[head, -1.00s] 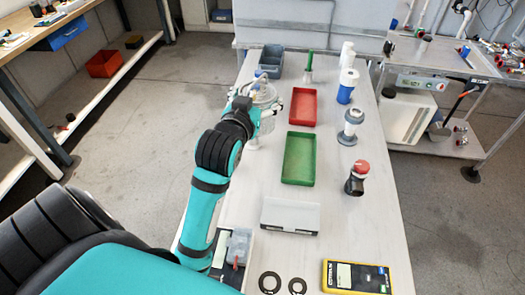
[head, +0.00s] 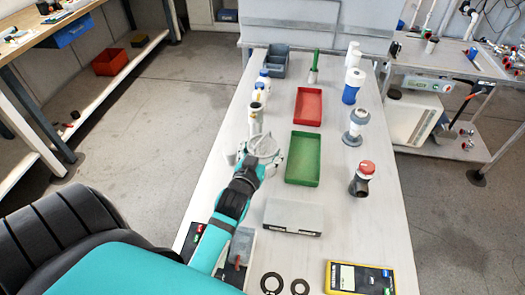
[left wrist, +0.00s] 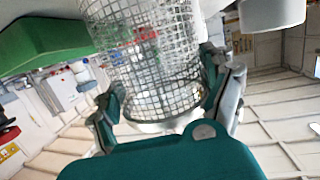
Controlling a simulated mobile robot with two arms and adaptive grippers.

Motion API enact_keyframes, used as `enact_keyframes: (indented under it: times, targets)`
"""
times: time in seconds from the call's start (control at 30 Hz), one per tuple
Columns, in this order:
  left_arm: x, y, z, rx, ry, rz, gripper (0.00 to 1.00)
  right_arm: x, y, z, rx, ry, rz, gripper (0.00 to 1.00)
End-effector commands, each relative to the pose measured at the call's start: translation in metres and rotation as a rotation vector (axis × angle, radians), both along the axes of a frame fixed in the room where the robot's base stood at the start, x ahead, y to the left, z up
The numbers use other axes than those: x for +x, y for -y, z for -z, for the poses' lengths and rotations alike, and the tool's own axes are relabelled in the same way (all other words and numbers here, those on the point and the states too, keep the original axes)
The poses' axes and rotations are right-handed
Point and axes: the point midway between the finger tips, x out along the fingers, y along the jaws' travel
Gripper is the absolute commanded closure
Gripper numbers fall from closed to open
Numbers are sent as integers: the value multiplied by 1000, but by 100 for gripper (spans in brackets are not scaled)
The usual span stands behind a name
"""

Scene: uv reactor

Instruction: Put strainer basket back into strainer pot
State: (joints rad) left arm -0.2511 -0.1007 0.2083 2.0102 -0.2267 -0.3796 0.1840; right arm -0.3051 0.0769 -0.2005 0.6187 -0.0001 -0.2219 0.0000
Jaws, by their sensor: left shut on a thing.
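The strainer basket, a wire-mesh cylinder (left wrist: 150,55), fills the upper middle of the left wrist view. My left gripper (left wrist: 170,100) is shut on it, with fingers on both sides of the mesh. In the head view my left gripper (head: 262,158) is over the left part of the table, left of the green tray, and the basket shows as a pale round shape (head: 264,145). A white upright fitting with a dark open top (head: 255,120), which looks like the strainer pot, stands just beyond the gripper. Its lower part is hidden. My right gripper is not in view.
A green tray (head: 289,167) and a red tray (head: 296,108) lie right of the gripper. A grey-white box (head: 293,216) is nearer. Fittings, including a red-topped valve (head: 364,175), line the right side. A grey bin (head: 272,55) stands at the back.

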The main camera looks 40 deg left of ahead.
Motion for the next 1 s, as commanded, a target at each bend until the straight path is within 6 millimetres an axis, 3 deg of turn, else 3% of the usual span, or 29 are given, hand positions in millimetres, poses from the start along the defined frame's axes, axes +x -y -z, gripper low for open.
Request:
enact_keyframes:
  times: [0.37, 0.4, 0.53, 1.0]
  targets:
    - [0, 0, 4, 0, 3, 0, 60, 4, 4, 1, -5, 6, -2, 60]
    - [0, 0, 5, 1, 2, 0, 15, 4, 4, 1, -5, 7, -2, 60]
    - [0, 0, 4, 1, 2, 0, 0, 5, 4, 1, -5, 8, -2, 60]
    - [2, 0, -2, 0, 1, 2, 0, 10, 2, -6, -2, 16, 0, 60]
